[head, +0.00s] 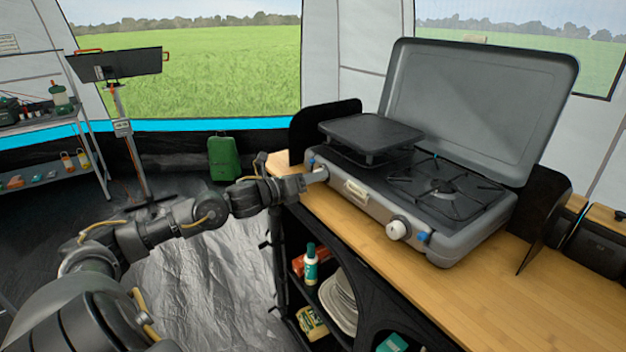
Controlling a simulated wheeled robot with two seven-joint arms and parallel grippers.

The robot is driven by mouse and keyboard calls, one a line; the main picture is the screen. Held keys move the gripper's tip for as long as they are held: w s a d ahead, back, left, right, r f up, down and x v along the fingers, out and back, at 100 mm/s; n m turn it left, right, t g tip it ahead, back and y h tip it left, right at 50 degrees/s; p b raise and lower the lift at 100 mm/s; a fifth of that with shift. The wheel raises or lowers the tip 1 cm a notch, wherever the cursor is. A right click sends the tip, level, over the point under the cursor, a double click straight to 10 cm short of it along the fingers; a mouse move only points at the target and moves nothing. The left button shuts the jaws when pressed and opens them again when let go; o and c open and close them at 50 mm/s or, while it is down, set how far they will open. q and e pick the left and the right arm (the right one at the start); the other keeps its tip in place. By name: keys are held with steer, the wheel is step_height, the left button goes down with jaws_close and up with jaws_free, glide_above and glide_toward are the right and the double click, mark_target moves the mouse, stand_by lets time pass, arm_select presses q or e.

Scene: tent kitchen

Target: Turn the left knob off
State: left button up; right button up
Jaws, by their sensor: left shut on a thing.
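A grey camping stove (460,236) with its lid raised stands on the wooden counter. My left arm reaches in from the left, and my left gripper (318,175) is at the left end of the stove's front. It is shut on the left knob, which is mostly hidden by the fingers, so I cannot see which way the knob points. The right knob (398,229), white and round, shows clear on the stove's front. My right gripper is not in view.
A black griddle plate (371,132) sits over the stove's left burner. The right burner grate (444,187) is bare. The wooden counter (430,290) is clear in front of the stove. Shelves below hold a bottle (311,265) and plates (340,300). A green case (223,158) stands on the floor.

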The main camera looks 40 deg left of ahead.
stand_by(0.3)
arm_select(q)
steer(key=o, duration=1)
steer(key=shift+c, duration=0.2)
steer(key=shift+s+a+f, duration=0.15)
steer(key=shift+s+a, duration=0.05)
steer(key=shift+s, duration=0.3)
steer(key=v, duration=0.2)
steer(key=shift+s+a, duration=0.1)
steer(key=shift+s, duration=0.25)
steer(key=p+v, duration=0.2)
steer(key=v, duration=0.5)
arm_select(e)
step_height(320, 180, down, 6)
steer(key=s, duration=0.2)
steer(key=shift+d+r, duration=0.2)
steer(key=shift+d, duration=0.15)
